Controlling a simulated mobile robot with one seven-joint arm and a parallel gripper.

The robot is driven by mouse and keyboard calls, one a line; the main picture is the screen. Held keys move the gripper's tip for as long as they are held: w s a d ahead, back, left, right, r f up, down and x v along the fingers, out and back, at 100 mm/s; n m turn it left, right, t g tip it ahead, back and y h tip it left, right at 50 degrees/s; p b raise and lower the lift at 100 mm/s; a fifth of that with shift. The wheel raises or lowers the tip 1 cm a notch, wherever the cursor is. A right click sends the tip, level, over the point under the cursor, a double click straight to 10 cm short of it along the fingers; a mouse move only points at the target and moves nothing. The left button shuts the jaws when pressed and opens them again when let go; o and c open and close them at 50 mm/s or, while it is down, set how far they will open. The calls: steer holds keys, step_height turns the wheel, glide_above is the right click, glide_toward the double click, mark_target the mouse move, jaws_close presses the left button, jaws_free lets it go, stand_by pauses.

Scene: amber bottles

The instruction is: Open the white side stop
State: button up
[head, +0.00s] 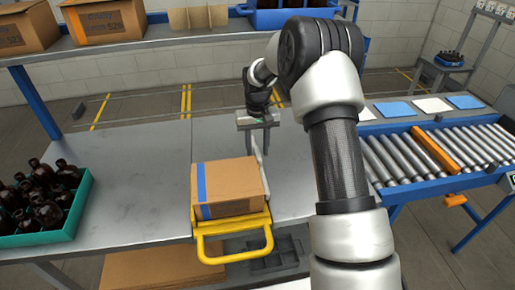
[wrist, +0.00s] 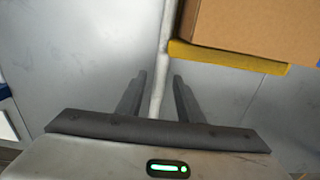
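The white side stop (head: 257,154) is a thin pale bar standing at the right back corner of the yellow tray (head: 233,226), beside the cardboard box (head: 228,188). In the wrist view, the stop (wrist: 167,35) runs down from the top edge to between my fingers. My gripper (head: 258,149) points down over the bench at the stop's far end. In the wrist view, my gripper (wrist: 160,82) is open, with one finger on each side of the stop and a narrow gap showing on both sides. Whether the fingertips overlap the stop in height is hard to tell.
The box sits in the yellow tray near the bench's (head: 135,160) front edge. A teal crate (head: 77,207) of amber bottles stands at left. A roller conveyor (head: 440,150) lies at right. A shelf (head: 160,43) crosses the back.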

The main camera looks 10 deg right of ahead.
jaws_close()
steer(key=n, duration=0.5)
steer(key=shift+a, duration=0.35)
steer(key=n, duration=0.3)
steer(key=n+p, duration=0.1)
steer(key=n, duration=0.1)
steer(key=shift+s+a, duration=0.25)
steer(key=shift+n, duration=0.3)
jaws_free()
